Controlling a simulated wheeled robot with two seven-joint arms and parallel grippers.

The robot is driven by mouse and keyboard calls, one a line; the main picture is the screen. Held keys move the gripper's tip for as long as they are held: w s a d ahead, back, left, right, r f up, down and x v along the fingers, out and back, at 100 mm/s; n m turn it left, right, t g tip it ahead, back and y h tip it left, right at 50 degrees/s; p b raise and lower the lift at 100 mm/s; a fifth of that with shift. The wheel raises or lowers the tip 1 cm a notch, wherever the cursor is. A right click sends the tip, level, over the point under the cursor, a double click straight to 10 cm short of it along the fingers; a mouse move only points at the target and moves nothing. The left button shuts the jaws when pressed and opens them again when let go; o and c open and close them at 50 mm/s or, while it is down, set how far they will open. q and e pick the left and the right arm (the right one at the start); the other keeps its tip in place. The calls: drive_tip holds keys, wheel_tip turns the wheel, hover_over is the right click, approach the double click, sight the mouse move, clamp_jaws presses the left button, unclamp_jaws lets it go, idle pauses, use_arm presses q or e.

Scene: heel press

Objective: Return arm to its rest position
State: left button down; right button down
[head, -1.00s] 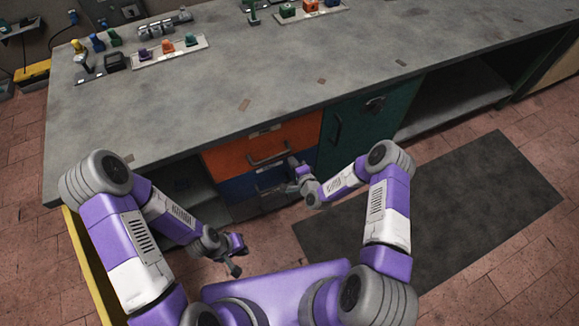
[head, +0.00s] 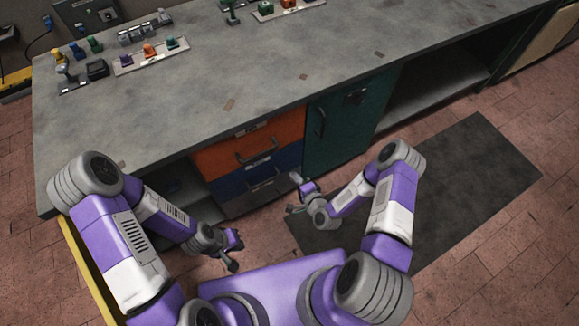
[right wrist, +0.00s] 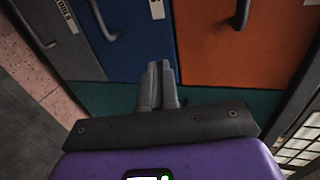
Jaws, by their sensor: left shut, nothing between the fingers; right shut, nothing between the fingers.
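My right gripper (head: 300,190) is in front of the workbench drawers, held out over the floor. It is shut and empty, and its closed fingers show in the right wrist view (right wrist: 158,86). A gap appears between it and the blue drawer (head: 262,178); the blue front also shows in the right wrist view (right wrist: 135,40). My left gripper (head: 233,250) is low at the left, shut and empty, in front of the open shelf. The orange drawer (head: 285,141) sits above the blue one, and both look closed.
The workbench top (head: 230,80) carries small coloured parts on trays at the back left. A green cabinet door (head: 345,135) is shut, right of the drawers. A dark mat (head: 455,175) lies on the brick-tiled floor, with clear room above it.

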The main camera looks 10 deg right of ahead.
drive_tip(key=shift+v, duration=0.9)
drive_tip(key=s+a+r+n+g+p, duration=0.2)
drive_tip(key=s+r+n+g+p, duration=0.1)
drive_tip(key=s+n+g, duration=0.3)
drive_tip(key=s+a+r+n+g+p, duration=0.3)
drive_tip(key=s+n+g, duration=0.3)
drive_tip(key=s, duration=0.5)
drive_tip(key=shift+s+a+r+g, duration=0.2)
drive_tip(key=shift+r+g, duration=0.55)
drive_tip(key=shift+g, duration=0.05)
drive_tip(key=shift+d, duration=0.1)
